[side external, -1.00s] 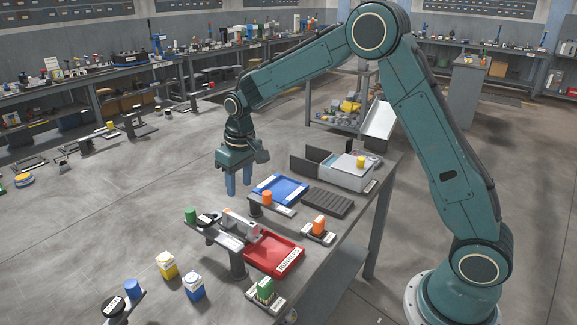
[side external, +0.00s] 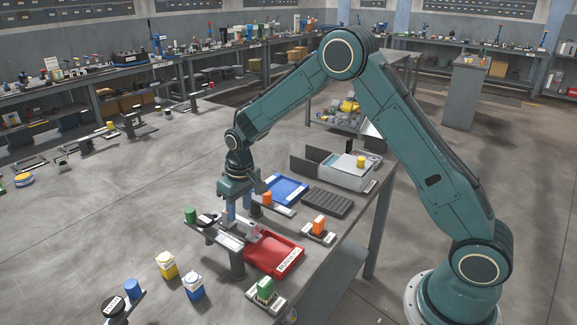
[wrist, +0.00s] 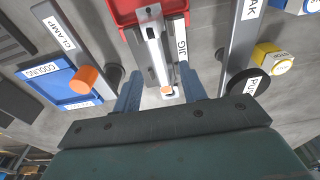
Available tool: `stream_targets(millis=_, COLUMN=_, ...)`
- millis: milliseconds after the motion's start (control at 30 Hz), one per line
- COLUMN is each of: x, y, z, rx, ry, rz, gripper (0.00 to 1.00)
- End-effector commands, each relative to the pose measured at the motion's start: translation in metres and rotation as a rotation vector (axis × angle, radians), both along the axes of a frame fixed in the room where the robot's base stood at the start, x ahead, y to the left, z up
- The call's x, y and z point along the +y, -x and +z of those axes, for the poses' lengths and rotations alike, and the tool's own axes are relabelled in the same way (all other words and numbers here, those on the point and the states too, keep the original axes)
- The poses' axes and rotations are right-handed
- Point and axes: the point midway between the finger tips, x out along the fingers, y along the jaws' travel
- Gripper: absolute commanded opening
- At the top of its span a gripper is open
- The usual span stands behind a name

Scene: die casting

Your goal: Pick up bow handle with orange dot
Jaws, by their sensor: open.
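My gripper has two blue fingers, also in the wrist view (wrist: 160,92). It is open and points down, with one finger on each side of the handle's dotted end. I cannot tell whether a finger touches the handle.
The red tray (side external: 289,258) lies just in front. A blue tray (side external: 287,187) and an orange cylinder (side external: 267,198) stand behind. A green cylinder (side external: 190,215) is to the left. A dark ribbed block (side external: 327,204) and orange-topped clamp (side external: 319,226) sit right.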

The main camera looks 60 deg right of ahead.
Motion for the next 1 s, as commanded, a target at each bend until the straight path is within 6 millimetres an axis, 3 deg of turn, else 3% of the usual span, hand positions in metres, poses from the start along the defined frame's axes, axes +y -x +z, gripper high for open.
stream_targets(millis=400, x=0.000, y=-0.004, z=-0.041, rx=0.002, ry=0.000, rz=0.000, gripper=0.42)
stream_targets(millis=933, x=0.000, y=-0.005, z=-0.042, rx=0.001, ry=0.000, rz=0.000, gripper=0.42)
stream_targets(millis=1000, x=0.000, y=-0.005, z=-0.042, rx=0.001, ry=0.000, rz=0.000, gripper=0.28)
